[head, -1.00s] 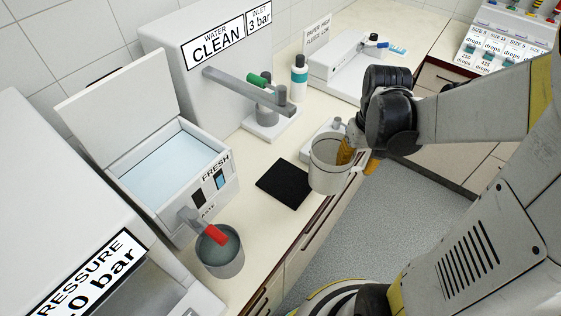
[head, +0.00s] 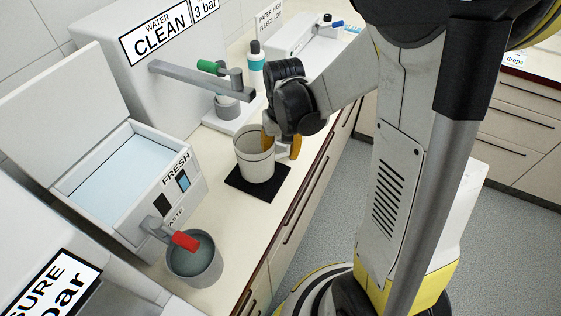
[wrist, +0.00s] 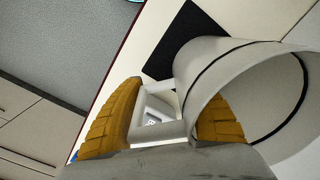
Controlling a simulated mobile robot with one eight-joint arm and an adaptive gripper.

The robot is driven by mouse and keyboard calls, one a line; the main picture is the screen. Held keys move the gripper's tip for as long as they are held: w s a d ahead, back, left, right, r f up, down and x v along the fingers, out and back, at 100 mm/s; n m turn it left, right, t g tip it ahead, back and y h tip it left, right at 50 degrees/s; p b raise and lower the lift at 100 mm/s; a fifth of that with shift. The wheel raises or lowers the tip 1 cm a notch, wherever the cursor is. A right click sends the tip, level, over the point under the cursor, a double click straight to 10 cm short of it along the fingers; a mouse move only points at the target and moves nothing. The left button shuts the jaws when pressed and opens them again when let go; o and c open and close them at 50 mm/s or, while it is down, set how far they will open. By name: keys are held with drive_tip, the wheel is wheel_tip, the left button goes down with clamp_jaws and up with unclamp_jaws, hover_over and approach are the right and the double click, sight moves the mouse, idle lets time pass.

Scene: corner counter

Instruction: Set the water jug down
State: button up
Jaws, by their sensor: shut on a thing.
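The water jug (head: 254,160) is a pale grey, open-topped vessel with a dark line below its rim. It is upright over the black mat (head: 268,193) on the counter. I cannot tell if its base touches the mat. My gripper (head: 281,145) is at the jug's right side, its yellow fingers shut on the handle. In the wrist view, the fingers (wrist: 160,115) are either side of the white handle (wrist: 155,112). The jug (wrist: 225,70) also shows there, with part of the mat (wrist: 187,38) beyond its base.
A grey pot (head: 193,262) with liquid stands under the red-handled waste tap (head: 172,235). The open FRESH tank (head: 125,180) is left of the mat. The green-handled tap (head: 205,78) and a bottle (head: 255,65) stand behind. The counter's front edge is close on the right.

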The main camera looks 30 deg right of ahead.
sight(264, 153)
wheel_tip(264, 153, down, 2)
drive_tip(key=shift+f+b, duration=0.1)
drive_tip(key=shift+b, duration=0.2)
drive_tip(key=o, duration=1)
drive_tip(key=shift+f, duration=0.1)
drive_tip(key=o, duration=0.4)
drive_tip(key=r+p, duration=0.2)
drive_tip(key=r, duration=0.4)
drive_tip(key=r+p, duration=0.2)
drive_tip(key=r, duration=0.4)
drive_tip(key=shift+d+r+p, duration=0.2)
drive_tip(key=shift+r+p, duration=0.05)
drive_tip(key=shift+p, duration=0.1)
